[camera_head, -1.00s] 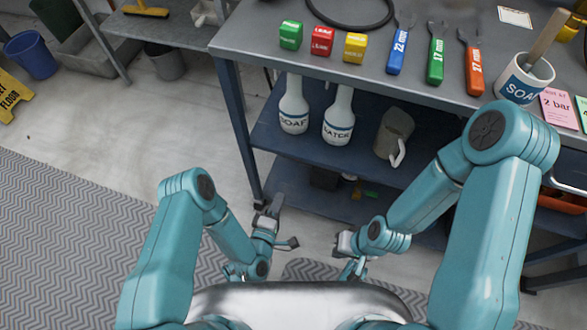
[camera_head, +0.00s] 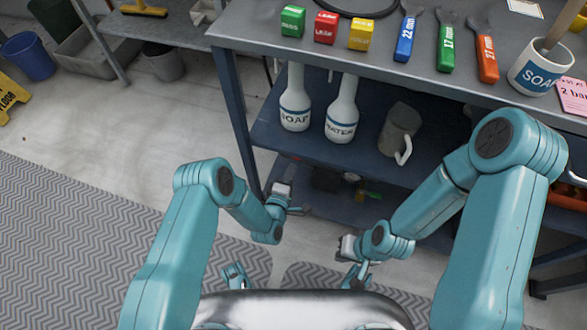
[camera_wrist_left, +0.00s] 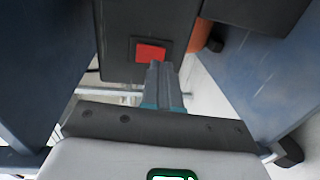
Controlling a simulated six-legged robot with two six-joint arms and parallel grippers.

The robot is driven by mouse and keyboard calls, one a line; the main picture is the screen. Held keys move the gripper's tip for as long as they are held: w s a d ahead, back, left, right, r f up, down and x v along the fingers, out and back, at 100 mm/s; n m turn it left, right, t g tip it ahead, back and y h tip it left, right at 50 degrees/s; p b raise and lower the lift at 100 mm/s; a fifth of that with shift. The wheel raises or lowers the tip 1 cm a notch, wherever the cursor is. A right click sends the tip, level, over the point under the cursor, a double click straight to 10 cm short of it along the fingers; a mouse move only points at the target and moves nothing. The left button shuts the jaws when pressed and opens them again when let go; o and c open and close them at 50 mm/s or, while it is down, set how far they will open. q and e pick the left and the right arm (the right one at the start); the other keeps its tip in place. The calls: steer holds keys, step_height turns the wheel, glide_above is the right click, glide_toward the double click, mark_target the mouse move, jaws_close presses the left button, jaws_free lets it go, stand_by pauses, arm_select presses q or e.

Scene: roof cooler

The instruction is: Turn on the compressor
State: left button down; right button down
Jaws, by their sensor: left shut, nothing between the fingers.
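A red switch (camera_wrist_left: 150,53) sits on a dark grey boxy body (camera_wrist_left: 118,25) in the left wrist view, which looks like the compressor. My left gripper (camera_wrist_left: 157,68) is shut and empty, its fingertips just below the red switch in that picture. I cannot tell whether they touch it. In the head view my left gripper (camera_head: 297,210) is low beside the bench's front left leg. The switch cannot be made out in the head view. My right gripper (camera_head: 348,248) is low in front of the bench, its fingers too unclear to read.
The blue bench leg (camera_head: 237,125) stands close to my left arm. The lower shelf (camera_head: 270,130) holds a soap bottle (camera_head: 294,110), a water bottle (camera_head: 341,115) and a jug (camera_head: 397,130). Coloured blocks and wrenches lie on the bench top (camera_head: 260,35). Open floor (camera_head: 110,130) lies to the left.

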arm_select(q)
steer(key=shift+b+x, duration=0.35)
steer(key=shift+x, duration=1.1)
steer(key=shift+w+d, duration=0.1)
steer(key=shift+w, duration=0.1)
steer(key=shift+f+b, duration=0.1)
steer(key=shift+b, duration=0.25)
